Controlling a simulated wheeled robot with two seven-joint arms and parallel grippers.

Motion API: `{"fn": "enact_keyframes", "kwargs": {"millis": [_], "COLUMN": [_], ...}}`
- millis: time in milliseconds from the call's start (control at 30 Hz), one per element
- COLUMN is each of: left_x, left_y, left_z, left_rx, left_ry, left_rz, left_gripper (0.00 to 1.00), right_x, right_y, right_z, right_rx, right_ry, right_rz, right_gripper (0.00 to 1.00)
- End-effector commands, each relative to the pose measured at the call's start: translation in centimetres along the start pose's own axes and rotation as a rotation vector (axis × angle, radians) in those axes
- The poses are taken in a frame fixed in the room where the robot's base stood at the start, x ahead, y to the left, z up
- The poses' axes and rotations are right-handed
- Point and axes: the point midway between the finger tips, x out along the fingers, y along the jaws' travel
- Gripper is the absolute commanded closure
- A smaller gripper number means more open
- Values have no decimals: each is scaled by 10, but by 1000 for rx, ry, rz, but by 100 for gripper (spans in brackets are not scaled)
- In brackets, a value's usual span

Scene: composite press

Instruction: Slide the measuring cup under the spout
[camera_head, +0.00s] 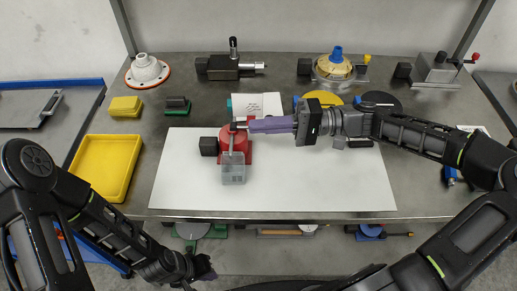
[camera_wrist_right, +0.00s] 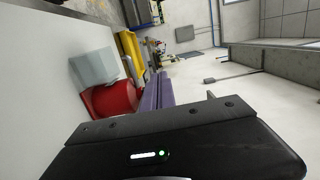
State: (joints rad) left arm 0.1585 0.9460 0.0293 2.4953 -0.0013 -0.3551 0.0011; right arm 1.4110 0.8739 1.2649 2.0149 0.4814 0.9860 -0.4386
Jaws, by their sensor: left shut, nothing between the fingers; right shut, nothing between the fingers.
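The measuring cup (camera_head: 233,172), a clear grey box-like vessel, stands on the white mat in front of the red dispenser (camera_head: 235,147). The cup's back edge overlaps the dispenser's front in the head view, so I cannot tell if it is fully under the spout. In the right wrist view the cup (camera_wrist_right: 95,66) shows beside the red body (camera_wrist_right: 110,100). My right gripper (camera_head: 252,126) has purple fingers, shut and empty, at the top of the dispenser; contact is unclear. My left gripper (camera_head: 205,268) is shut and empty, low in front of the table edge.
The white mat (camera_head: 320,185) is mostly clear right of the cup. A yellow tray (camera_head: 75,170) lies to the left. A black block (camera_head: 208,146) adjoins the dispenser's left side. A white card (camera_head: 265,103) and several fixtures stand behind; my right forearm spans the right side.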

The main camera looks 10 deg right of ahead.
Motion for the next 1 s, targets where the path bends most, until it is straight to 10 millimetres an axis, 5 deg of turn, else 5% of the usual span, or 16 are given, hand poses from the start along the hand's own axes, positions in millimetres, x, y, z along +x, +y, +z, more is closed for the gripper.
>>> {"fn": "enact_keyframes", "kwargs": {"millis": [200, 467, 1000], "left_x": [0, -1, -11], "left_y": [0, 0, 4], "left_z": [0, 0, 0], "left_rx": [0, 0, 0], "left_ry": [0, 0, -1], "left_rz": [0, 0, 0], "left_gripper": [100, 100, 100], "right_x": [1, 2, 13], "right_y": [48, 85, 81], "right_z": [0, 1, 12], "right_rx": [2, 0, 0], "right_ry": [0, -1, -1], "right_rz": [-4, -2, -1], "right_gripper": [100, 100, 100]}}
